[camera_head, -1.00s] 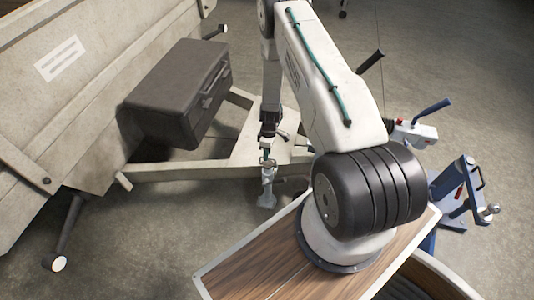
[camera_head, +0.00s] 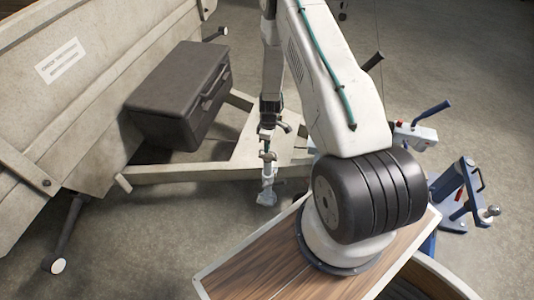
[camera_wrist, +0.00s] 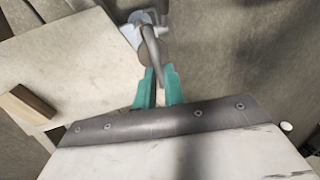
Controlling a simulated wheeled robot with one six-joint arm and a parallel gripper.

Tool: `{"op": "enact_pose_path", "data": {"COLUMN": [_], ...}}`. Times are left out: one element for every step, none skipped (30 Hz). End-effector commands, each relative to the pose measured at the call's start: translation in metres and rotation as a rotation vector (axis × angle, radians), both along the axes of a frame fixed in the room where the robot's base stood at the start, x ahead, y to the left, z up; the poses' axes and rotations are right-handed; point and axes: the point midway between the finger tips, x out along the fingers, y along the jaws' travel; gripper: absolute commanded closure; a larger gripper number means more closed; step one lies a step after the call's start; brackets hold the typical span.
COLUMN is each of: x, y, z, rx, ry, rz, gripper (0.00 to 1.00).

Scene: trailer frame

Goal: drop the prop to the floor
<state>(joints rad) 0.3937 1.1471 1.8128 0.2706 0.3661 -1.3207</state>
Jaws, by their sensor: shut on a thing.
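The prop (camera_head: 267,190) is a pale grey-blue metal leg with a wider foot. It stands roughly upright beside the pale trailer drawbar (camera_head: 185,172). My gripper (camera_head: 267,147) points down just above it, at its top end. In the wrist view, the teal fingers of my gripper (camera_wrist: 158,74) are closed around a bent grey metal bar at the top of the prop (camera_wrist: 150,42). Whether the foot touches the floor cannot be told.
A dark box (camera_head: 180,97) sits by the tilted trailer panel (camera_head: 90,95) at left. A trailer leg (camera_head: 68,230) stands at lower left. A blue stand with a hitch ball (camera_head: 460,195) is at right. Open concrete floor (camera_head: 170,245) lies in front of the drawbar.

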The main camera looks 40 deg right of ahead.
Motion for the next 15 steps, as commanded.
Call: {"op": "enact_pose_path", "data": {"x": [0.001,0.001,0.001,0.000,0.000,0.000,0.000,0.000,0.000,0.000,0.000,0.000,0.000,0.000,0.000], "y": [0.000,0.000,0.000,0.000,0.000,0.000,0.000,0.000,0.000,0.000,0.000,0.000,0.000,0.000,0.000], "z": [0.011,0.015,0.019,0.022,0.023,0.025,0.025,0.025,0.025,0.025,0.025,0.025,0.025,0.025,0.025], "rx": [-0.001,-0.001,-0.001,0.000,0.000,0.000,0.000,0.000,0.000,0.000,0.000,0.000,0.000,0.000,0.000], "ry": [-0.003,-0.003,-0.002,-0.001,-0.001,0.000,0.000,0.000,0.000,0.000,0.000,0.000,0.000,0.000,0.000], "rz": [-0.001,-0.001,-0.001,-0.001,-0.001,-0.001,-0.001,-0.001,-0.001,-0.001,-0.001,-0.001,-0.001,-0.001,-0.001], "gripper": [1.00,1.00,1.00,1.00,1.00,1.00,1.00,1.00,1.00,1.00,1.00,1.00,1.00,1.00,0.87]}}
